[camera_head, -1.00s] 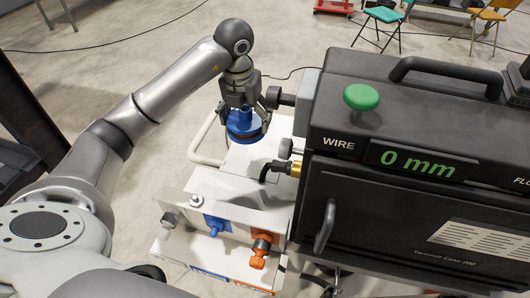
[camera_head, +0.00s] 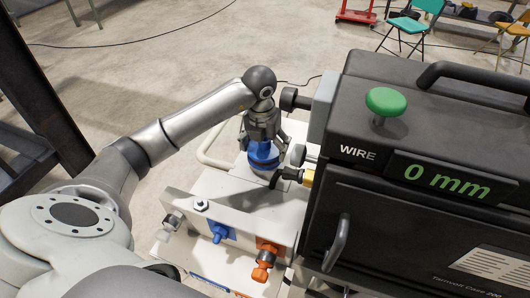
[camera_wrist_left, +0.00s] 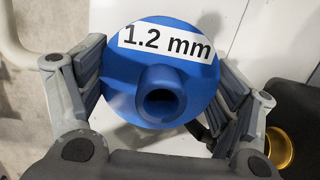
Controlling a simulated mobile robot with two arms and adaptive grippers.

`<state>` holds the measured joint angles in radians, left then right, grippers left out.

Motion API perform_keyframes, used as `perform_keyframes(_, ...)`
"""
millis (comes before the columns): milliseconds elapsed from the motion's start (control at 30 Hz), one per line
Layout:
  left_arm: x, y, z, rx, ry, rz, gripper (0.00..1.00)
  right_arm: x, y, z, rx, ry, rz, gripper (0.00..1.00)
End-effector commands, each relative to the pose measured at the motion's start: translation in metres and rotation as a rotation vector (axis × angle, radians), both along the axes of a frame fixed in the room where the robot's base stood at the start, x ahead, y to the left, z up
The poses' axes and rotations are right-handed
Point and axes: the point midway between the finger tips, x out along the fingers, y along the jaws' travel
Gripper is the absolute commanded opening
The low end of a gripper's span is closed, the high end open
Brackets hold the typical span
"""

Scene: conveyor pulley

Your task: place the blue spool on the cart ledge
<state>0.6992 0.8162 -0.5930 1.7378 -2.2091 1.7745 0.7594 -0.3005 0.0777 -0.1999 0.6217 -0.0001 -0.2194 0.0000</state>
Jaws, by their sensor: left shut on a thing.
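The blue spool (camera_head: 263,154) is in my left gripper (camera_head: 264,150), over the white cart ledge (camera_head: 240,183) beside the black machine. In the left wrist view the spool (camera_wrist_left: 160,72) shows its round face, a hollow hub and a "1.2 mm" label. The left gripper's fingers (camera_wrist_left: 163,88) are on both sides of the spool there. The spool's underside is hidden, so I cannot tell whether it touches the ledge. My right gripper is not in view.
The black machine (camera_head: 390,230) with a green knob (camera_head: 385,102) and a "0 mm" display stands close on the right. A brass-coloured fitting (camera_head: 308,177) juts out near the spool. Blue (camera_head: 219,230) and orange (camera_head: 266,250) fittings sit on the cart's front.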

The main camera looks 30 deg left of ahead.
Motion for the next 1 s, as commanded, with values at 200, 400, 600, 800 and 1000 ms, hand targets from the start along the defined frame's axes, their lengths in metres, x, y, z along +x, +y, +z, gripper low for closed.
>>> perform_keyframes(200,0.0,0.0,-0.026,0.0,0.001,0.0,0.35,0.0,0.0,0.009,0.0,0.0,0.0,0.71)
perform_keyframes(400,0.001,0.0,-0.03,0.0,-0.004,0.0,0.35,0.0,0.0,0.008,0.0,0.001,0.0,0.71)
perform_keyframes(600,0.0,0.0,-0.034,0.0,0.0,-0.001,0.87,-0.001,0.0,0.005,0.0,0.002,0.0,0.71)
perform_keyframes(800,-0.001,0.0,-0.033,0.0,0.001,-0.001,1.0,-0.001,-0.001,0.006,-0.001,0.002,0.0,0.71)
perform_keyframes(1000,-0.001,0.0,-0.033,0.0,0.001,-0.001,1.0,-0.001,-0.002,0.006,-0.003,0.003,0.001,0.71)
